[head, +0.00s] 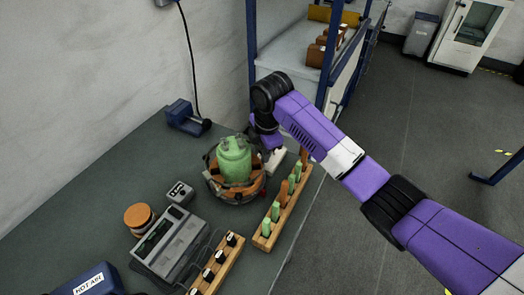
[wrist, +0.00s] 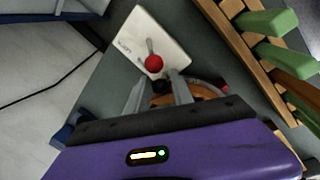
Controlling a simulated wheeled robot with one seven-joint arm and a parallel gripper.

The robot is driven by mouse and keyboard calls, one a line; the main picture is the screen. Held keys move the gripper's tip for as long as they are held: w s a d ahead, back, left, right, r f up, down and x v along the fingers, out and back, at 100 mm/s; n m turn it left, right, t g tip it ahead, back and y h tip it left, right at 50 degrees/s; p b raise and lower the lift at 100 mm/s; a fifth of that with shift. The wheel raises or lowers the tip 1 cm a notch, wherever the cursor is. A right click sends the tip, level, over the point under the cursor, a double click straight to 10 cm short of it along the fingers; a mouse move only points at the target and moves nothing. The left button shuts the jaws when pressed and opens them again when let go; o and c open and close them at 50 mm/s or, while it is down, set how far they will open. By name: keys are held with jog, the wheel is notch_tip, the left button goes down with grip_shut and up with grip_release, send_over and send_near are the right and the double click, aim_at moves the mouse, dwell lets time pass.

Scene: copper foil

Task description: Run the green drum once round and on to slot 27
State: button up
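The green drum (head: 235,160) stands upright in an orange and grey round cradle (head: 222,190) on the bench. My gripper (head: 270,157) reaches down at the drum's right side, partly hidden behind my wrist. In the wrist view my gripper (wrist: 160,78) has its two grey fingers apart, with a red ball knob (wrist: 153,63) near their tips. A black part and a piece of the orange cradle (wrist: 163,99) show between and behind the fingers. I see no firm grip on the knob. A white plate with small print (wrist: 172,38) lies beyond it. Slot numbers are not readable.
A wooden rack with green and orange handled tools (head: 265,241) stands right of the drum; it also shows in the wrist view (wrist: 240,52). A grey meter (head: 170,243), an orange roll (head: 138,217) and a second rack (head: 206,284) stand nearer. A blue device (head: 184,115) is at the back.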

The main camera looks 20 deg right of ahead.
notch_tip(320, 180, up, 8)
jog(key=s+b, duration=0.1)
jog(key=shift+s+f, duration=0.15)
jog(key=shift+s, duration=0.1)
dwell(0.4)
